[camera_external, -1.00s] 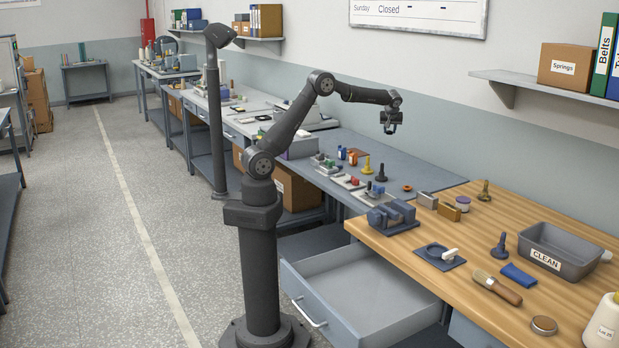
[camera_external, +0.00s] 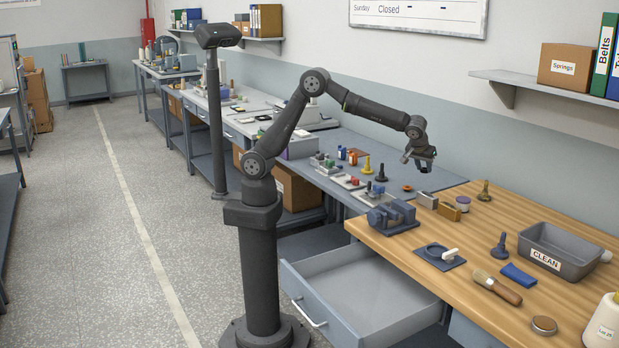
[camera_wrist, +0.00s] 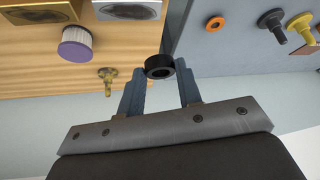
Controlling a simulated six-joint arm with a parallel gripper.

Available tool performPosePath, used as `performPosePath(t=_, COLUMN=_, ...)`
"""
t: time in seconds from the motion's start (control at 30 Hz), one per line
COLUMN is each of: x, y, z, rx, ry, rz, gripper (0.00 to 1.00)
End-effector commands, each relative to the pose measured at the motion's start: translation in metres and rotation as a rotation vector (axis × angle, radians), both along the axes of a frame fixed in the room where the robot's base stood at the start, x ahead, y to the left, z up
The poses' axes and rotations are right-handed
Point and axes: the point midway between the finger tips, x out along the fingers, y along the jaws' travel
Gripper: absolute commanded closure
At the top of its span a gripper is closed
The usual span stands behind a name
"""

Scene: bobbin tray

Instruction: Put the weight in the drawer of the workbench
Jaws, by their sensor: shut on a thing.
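My gripper (camera_external: 420,160) hangs in the air above the far part of the workbench, near where the grey top meets the wood top. In the wrist view its two fingers are shut on a small black ring (camera_wrist: 159,67) with a hole through it. I cannot tell whether this ring is the weight. The workbench (camera_external: 400,258) has a wood top. Its drawer (camera_external: 318,312) is pulled open at the front, below and left of my gripper, and its visible inside looks empty.
A dark blue-grey vise (camera_external: 392,215) stands at the wood top's left edge, behind the drawer. A grey CLEAN bin (camera_external: 565,250) is to the right. An orange ring (camera_wrist: 215,24) lies on the grey top.

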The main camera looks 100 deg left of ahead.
Motion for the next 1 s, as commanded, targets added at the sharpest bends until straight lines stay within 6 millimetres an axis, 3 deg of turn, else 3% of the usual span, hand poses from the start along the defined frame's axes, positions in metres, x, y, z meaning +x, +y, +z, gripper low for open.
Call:
performPosePath(t=0.03, x=-0.003, y=-0.029, z=0.0, rx=0.0, ry=0.001, rz=-0.035, gripper=0.92)
performPosePath(t=0.1, x=-0.008, y=-0.065, z=0.0, rx=0.001, ry=0.001, rz=-0.076, gripper=0.92)
performPosePath(t=0.27, x=-0.027, y=-0.144, z=0.0, rx=0.003, ry=0.0, rz=-0.169, gripper=0.92)
performPosePath(t=0.47, x=-0.064, y=-0.235, z=0.0, rx=0.007, ry=-0.002, rz=-0.286, gripper=0.92)
performPosePath(t=0.7, x=-0.125, y=-0.331, z=-0.001, rx=0.012, ry=-0.007, rz=-0.425, gripper=0.92)
performPosePath(t=1.0, x=-0.22, y=-0.427, z=-0.002, rx=0.019, ry=-0.016, rz=-0.597, gripper=0.92)
